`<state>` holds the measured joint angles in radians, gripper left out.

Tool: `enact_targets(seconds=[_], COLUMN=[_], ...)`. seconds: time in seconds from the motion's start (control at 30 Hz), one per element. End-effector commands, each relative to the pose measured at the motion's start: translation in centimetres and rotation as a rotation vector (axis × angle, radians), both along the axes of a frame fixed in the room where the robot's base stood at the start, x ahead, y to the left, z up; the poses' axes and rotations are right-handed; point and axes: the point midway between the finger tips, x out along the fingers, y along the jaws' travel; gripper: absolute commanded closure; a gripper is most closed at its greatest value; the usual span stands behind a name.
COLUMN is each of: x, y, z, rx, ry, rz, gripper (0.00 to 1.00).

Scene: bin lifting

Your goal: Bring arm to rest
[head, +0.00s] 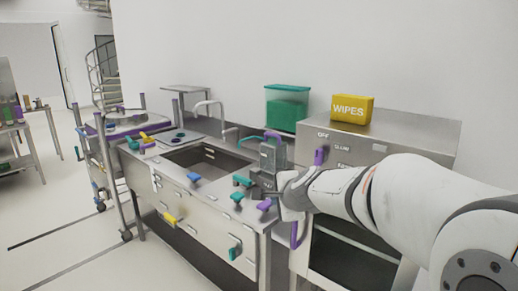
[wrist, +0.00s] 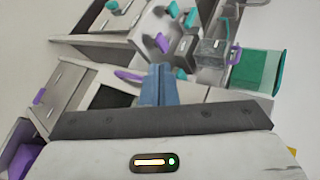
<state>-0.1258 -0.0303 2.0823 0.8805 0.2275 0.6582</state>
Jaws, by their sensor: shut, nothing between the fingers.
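My white arm reaches in from the right side of the head view, and my gripper (head: 258,188) is at its far end, over the right end of the sink counter. In the wrist view the fingers of my gripper (wrist: 158,72) are together with nothing between them. Part of the gripper blends with the grey items behind it in the head view.
A steel sink counter (head: 205,212) with coloured handles stands ahead. A teal bin (head: 287,108) sits behind my gripper. A yellow wipes box (head: 352,108) stands on a steel cabinet (head: 400,130) close behind my arm. A cart (head: 108,160) is at left. Open floor lies front left.

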Motion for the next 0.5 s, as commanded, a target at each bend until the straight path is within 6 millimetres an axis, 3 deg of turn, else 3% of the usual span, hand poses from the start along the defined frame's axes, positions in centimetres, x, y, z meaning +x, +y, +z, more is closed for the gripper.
enact_targets(seconds=[0.03, 0.1, 0.3, 0.4, 0.5], x=[-3.4, -8.1, -20.5, -24.7, -27.2], y=[-0.6, -1.5, -5.9, -8.0, -9.5], z=[-0.4, -1.8, -6.4, -7.9, -8.8], rx=[-0.126, -0.31, -0.749, -0.878, -0.955], ry=[0.012, 0.046, 0.194, 0.27, 0.323], rz=[0.126, 0.314, 0.779, 0.933, 1.028], gripper=[1.0, 1.0, 1.0, 1.0, 1.0])
